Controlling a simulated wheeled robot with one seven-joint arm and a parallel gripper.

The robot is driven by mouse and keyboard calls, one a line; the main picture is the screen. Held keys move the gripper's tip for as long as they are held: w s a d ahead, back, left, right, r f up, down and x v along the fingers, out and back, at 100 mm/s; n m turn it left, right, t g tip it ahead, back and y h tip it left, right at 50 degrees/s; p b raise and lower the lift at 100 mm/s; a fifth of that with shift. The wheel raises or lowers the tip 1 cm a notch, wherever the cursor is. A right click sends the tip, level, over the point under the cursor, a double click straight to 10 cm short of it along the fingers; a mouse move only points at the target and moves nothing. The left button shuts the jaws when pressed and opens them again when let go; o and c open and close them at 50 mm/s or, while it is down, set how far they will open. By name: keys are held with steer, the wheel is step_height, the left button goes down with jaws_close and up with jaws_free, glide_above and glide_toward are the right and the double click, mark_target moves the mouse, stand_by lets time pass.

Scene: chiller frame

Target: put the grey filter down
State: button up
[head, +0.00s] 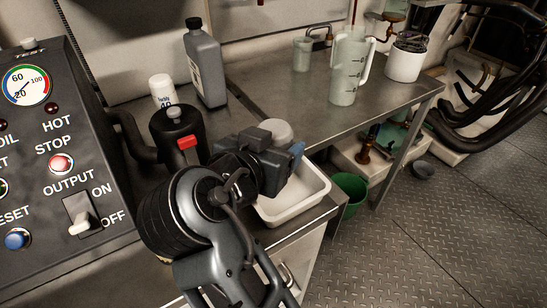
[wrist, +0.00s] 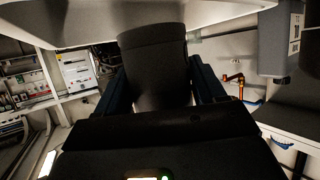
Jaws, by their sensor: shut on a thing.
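My gripper (head: 290,152) is over the white tray (head: 312,208) near the bench's front corner. In the wrist view its two blue fingers are shut on the grey filter (wrist: 155,70), a dark cylinder in shadow. In the head view, a pale rounded top (head: 276,130) shows just behind the gripper; I cannot tell whether it is part of the filter. The gripper hides most of what it holds there. I cannot tell whether the filter touches the tray.
A black canister with a red lever (head: 188,142), a white can (head: 161,90) and a grey bottle (head: 206,65) stand left of the gripper. A clear jug (head: 347,70) stands farther back. The bench top (head: 300,100) between them is clear. A green bucket (head: 350,192) is below.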

steer(key=shift+w+a+f, duration=0.1)
steer(key=shift+f, duration=1.95)
steer(key=shift+f, duration=0.15)
steer(key=o, duration=1.3)
steer(key=shift+o, duration=0.2)
steer(key=shift+r, duration=0.2)
steer(key=v, duration=1.2)
steer(key=shift+f, duration=0.15)
